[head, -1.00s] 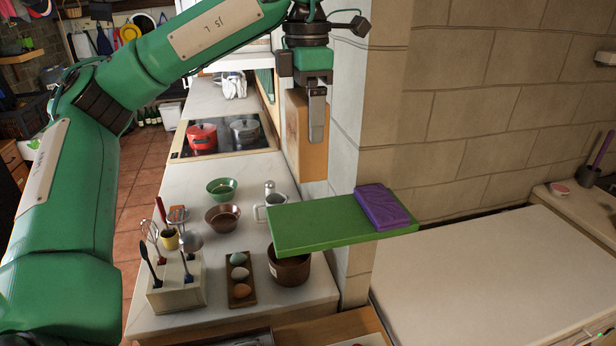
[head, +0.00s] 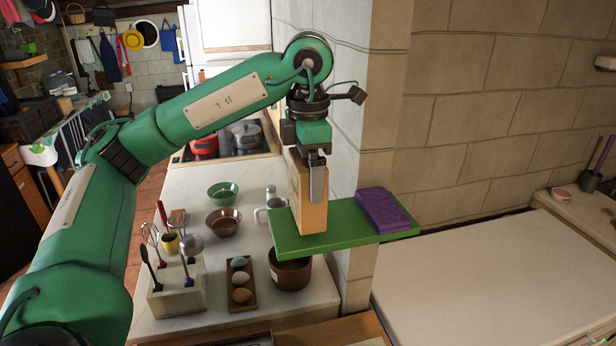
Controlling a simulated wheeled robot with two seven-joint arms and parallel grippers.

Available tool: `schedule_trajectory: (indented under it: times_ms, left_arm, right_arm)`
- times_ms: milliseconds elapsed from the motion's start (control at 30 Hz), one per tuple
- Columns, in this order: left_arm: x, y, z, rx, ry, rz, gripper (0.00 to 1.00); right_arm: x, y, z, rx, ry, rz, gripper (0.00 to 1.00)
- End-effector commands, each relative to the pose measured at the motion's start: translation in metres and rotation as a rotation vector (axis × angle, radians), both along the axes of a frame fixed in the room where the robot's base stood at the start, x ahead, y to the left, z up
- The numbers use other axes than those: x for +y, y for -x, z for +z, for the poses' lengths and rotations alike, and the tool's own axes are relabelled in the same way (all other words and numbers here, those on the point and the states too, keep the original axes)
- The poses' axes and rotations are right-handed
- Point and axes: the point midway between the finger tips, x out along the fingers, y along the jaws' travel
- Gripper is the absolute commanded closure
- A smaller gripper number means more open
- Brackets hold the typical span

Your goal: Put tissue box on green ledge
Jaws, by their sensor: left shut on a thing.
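The tissue box (head: 309,203) is a tall, light wooden-looking box held upright. My left gripper (head: 317,185) comes down from above and is shut on its upper part. The box's lower end is at the green ledge (head: 343,227), over its left half, and appears to meet the top surface; I cannot tell for sure whether it touches. A purple item (head: 384,210) lies flat on the ledge's right end, a short way right of the box. My right gripper is not in view.
Under the ledge's left side, the counter holds a brown pot (head: 290,272), an egg tray (head: 240,284), a utensil holder (head: 175,290) and bowls (head: 222,222). A stone wall pillar (head: 345,120) stands right behind the ledge. A pale tabletop (head: 480,280) to the right is clear.

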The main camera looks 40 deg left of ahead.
Motion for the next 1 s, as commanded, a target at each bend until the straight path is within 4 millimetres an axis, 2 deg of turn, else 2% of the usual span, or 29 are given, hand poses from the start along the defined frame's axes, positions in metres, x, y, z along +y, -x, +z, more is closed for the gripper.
schedule_trajectory:
  times_ms: [133, 567, 600, 633, 1000]
  left_arm:
    - [0.0, 0.0, -0.011, 0.0, 0.0, 0.0, 0.36]
    - [0.0, 0.0, -0.017, -0.001, 0.001, 0.0, 0.36]
    - [0.0, 0.0, -0.017, -0.001, 0.001, 0.0, 0.05]
    - [0.0, 0.0, -0.016, -0.001, 0.001, 0.0, 0.0]
    - [0.0, 0.0, -0.01, -0.003, 0.0, 0.0, 0.0]
  right_arm:
    - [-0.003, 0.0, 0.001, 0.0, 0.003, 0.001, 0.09]
    - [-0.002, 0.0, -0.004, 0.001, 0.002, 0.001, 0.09]
    - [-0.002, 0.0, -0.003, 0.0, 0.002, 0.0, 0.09]
    - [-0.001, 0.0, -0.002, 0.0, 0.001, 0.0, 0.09]
    - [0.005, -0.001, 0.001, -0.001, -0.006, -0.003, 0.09]
